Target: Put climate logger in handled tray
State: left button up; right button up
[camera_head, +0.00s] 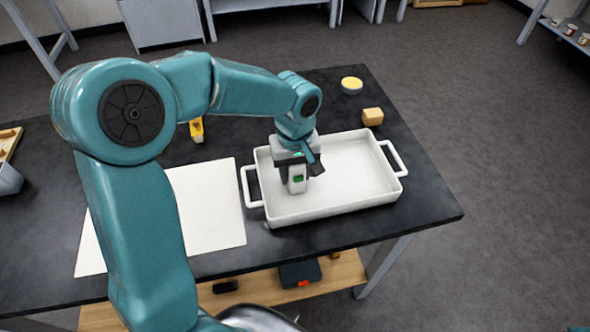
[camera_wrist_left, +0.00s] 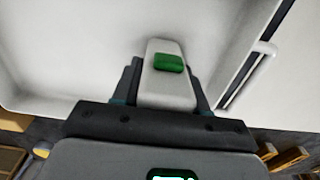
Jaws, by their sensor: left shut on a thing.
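The climate logger (camera_head: 297,181) is a small pale block with a green patch. My left gripper (camera_head: 302,172) is shut on it, over the left part of the handled tray. The logger (camera_wrist_left: 168,88) also shows between the dark fingers in the left wrist view. The handled tray (camera_head: 367,168) is white and shallow, with a loop handle at its left and right ends. I cannot tell whether the logger touches the tray floor. The tray's inside (camera_wrist_left: 80,45) fills most of the left wrist view. My right gripper is not in view.
A white sheet (camera_head: 210,200) lies left of the tray. A yellow block (camera_head: 372,117) and a round yellow-topped item (camera_head: 351,85) stand behind the tray on the dark table (camera_head: 420,205). A yellow tool (camera_head: 196,130) lies behind the sheet. The rest of the tray looks empty.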

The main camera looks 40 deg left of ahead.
pick_arm(q)
jog(key=shift+f, duration=0.15)
jog(key=o, duration=1.1)
jog(key=shift+r, duration=0.35)
notch_tip(320, 180, up, 12)
jog(key=shift+f+p, duration=0.15)
jog(key=shift+p, duration=0.45)
